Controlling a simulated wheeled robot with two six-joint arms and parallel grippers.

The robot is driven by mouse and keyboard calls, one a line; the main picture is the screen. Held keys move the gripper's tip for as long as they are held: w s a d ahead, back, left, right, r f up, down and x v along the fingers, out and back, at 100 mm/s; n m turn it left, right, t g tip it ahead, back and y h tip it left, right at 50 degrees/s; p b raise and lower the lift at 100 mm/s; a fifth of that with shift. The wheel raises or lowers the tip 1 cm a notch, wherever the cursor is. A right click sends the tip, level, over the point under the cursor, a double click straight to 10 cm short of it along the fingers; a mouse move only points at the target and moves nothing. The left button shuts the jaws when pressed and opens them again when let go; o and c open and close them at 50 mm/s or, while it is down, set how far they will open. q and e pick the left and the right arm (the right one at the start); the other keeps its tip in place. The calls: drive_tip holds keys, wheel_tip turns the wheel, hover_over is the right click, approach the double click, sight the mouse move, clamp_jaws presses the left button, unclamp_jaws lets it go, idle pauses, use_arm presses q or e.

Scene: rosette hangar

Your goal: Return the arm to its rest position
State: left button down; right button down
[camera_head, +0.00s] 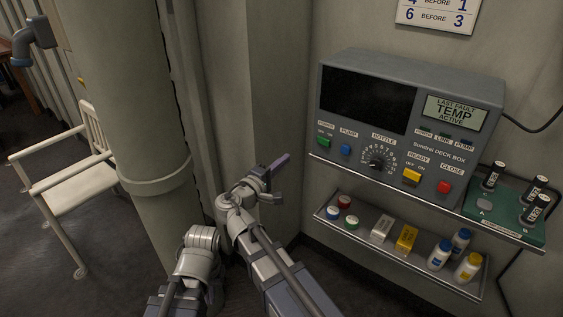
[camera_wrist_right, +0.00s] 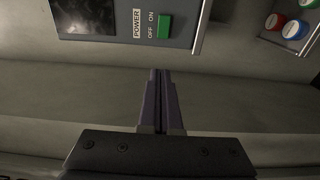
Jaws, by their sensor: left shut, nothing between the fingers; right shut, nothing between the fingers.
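My right gripper (camera_head: 283,162) is shut and empty, just left of the grey control box (camera_head: 338,75), apart from it. In the right wrist view its two fingers (camera_wrist_right: 160,74) are together, with nothing between them. They point towards the green power switch (camera_wrist_right: 164,27) at the box's lower edge, with a gap between. My right arm (camera_head: 272,265) reaches up from the bottom of the head view. Links of my left arm (camera_head: 196,262) show to the left of it, and no left fingers can be made out.
A shelf (camera_head: 330,219) under the box holds jars, two blocks and bottles. A green tray (camera_head: 475,215) with several dark cylinders stands at the right. A thick column (camera_head: 130,110) and a pale chair (camera_head: 75,178) are on the left.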

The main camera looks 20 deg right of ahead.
drive_tip(key=s+d+f+m+g+y, duration=0.25)
drive_tip(key=s+f+g, duration=0.2)
drive_tip(key=f, duration=0.45)
drive_tip(key=s+d+f+m+g+y, duration=0.2)
drive_tip(key=s+f+m+g+y, duration=0.15)
drive_tip(key=s+f, duration=0.35)
drive_tip(key=s+a+f+m+g+y, duration=0.2)
drive_tip(key=s+a+f+g+y, duration=0.1)
drive_tip(key=s+a+f+y, duration=0.3)
drive_tip(key=s+a+r+n+p, duration=0.4)
drive_tip(key=s+a+r+p, duration=0.1)
drive_tip(key=a+r+p, duration=0.5)
drive_tip(key=a, duration=0.2)
drive_tip(key=shift+a+r+g+y, duration=0.2)
drive_tip(key=shift+a+g+y, duration=0.1)
drive_tip(key=shift+y, duration=0.1)
